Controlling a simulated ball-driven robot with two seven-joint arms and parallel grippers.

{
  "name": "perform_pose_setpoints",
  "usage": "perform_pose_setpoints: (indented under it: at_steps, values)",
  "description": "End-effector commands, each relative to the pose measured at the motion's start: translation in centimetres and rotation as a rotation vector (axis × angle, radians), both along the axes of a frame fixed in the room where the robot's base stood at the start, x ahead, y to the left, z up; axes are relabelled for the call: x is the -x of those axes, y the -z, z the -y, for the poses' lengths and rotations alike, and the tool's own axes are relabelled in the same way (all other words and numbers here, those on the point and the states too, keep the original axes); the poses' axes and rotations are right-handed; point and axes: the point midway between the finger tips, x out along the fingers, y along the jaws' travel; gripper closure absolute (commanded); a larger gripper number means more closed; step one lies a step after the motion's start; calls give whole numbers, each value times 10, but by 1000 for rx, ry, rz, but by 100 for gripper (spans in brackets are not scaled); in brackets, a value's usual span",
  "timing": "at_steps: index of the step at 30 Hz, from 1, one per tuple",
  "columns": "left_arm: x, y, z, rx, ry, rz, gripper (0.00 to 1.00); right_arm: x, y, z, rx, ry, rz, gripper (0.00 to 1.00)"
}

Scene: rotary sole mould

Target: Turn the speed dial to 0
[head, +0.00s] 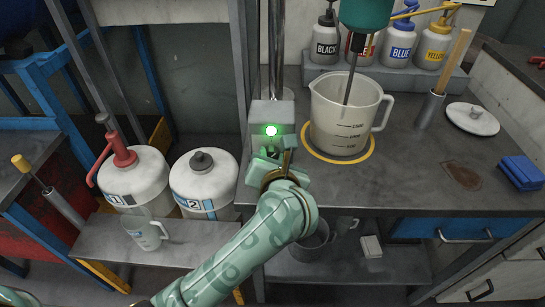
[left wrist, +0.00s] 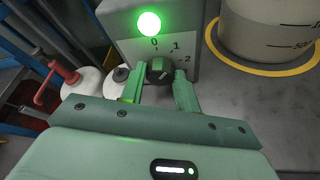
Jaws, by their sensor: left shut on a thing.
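The speed dial (left wrist: 160,68) is a dark knob on the front of a grey control box (head: 270,112). The numbers 0, 1 and 2 are printed around its upper right side, with 0 above the knob. I cannot tell for sure which number the dial points to. A green lamp (left wrist: 149,23) glows above it; it also shows in the head view (head: 270,130). My left gripper (left wrist: 158,88) has one finger on each side of the dial and is shut on it. In the head view, my left gripper (head: 277,160) hides most of the dial. My right gripper is not in view.
Just right of the box, a beaker (head: 338,125) stands inside a yellow ring under a green stirrer motor (head: 366,14). Labelled bottles (head: 398,45) stand on a rack behind. White canisters (head: 205,185) are at left. The bench front right of the beaker is mostly clear.

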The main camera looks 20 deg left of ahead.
Motion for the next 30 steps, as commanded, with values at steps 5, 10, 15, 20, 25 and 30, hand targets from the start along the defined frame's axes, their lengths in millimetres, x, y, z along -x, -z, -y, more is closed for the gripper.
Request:
perform_pose_setpoints:
  at_steps: [5,10,15,20,25,30]
  values:
    - [0,1,0,62,0,16,91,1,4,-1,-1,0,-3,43]
    - [1,3,-1,170,0,44,91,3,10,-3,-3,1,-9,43]
    - [1,3,-3,302,-1,84,91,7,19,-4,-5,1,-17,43]
    - [1,4,-4,424,-1,118,91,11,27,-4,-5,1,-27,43]
    - [1,4,-5,529,0,149,91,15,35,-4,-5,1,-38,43]
    - [2,3,-5,606,0,170,91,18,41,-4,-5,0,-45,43]
